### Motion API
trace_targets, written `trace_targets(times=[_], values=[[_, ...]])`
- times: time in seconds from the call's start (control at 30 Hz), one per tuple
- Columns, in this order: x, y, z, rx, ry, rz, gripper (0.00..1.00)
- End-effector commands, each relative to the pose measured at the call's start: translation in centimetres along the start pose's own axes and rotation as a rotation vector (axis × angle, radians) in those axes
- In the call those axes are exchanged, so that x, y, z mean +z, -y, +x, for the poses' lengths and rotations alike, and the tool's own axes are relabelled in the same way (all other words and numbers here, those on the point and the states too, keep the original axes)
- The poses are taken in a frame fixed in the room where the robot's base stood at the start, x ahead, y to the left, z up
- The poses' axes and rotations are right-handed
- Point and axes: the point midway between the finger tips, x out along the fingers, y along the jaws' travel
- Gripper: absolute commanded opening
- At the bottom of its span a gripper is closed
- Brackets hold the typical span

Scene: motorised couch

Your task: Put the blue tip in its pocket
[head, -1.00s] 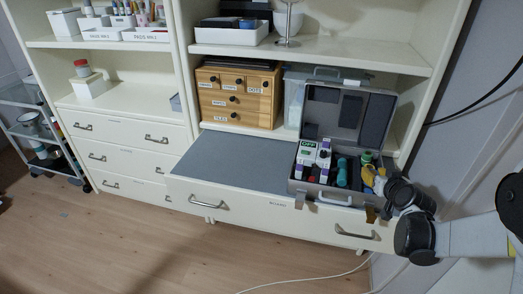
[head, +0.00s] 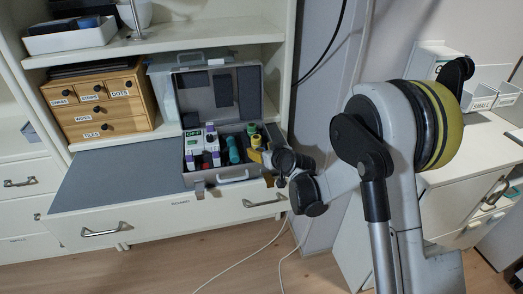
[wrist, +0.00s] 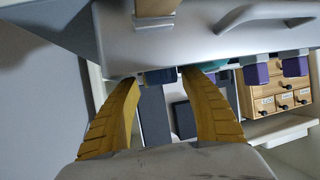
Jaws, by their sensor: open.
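An open grey case (head: 221,178) sits on the pulled-out board at the right, its lid tilted up behind. In it are a teal piece (head: 233,150), a green-and-yellow piece (head: 254,137) and several white pieces with purple ends (head: 190,161). My gripper (head: 258,156) is at the case's right front corner. In the wrist view its yellow fingers (wrist: 162,84) are apart, with nothing clearly held between them. A dark blue piece (wrist: 160,76) shows just beyond the fingertips; I cannot tell whether it is the blue tip. The pocket cannot be made out.
The grey board (head: 125,178) left of the case is clear. A wooden drawer box (head: 98,104) stands behind it at the left, with a shelf (head: 170,47) above. A cabinet side wall (head: 307,90) rises right of the case. A white counter (head: 480,130) is at the far right.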

Motion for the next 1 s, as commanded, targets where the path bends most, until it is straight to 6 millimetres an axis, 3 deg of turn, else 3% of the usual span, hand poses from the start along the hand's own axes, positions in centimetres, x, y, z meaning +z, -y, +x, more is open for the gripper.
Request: trace_targets(times=[0.17, 0.4, 0.6, 1.0], values=[[-0.3, 0.0, -2.1, 0.000, 0.000, 0.000, 0.53], [-0.4, -0.1, -7.6, 0.001, -0.001, 0.002, 0.53], [-0.3, -0.1, -10.9, 0.001, 0.000, 0.002, 0.53], [-0.9, -0.2, -13.2, 0.006, 0.017, 0.009, 0.53]])
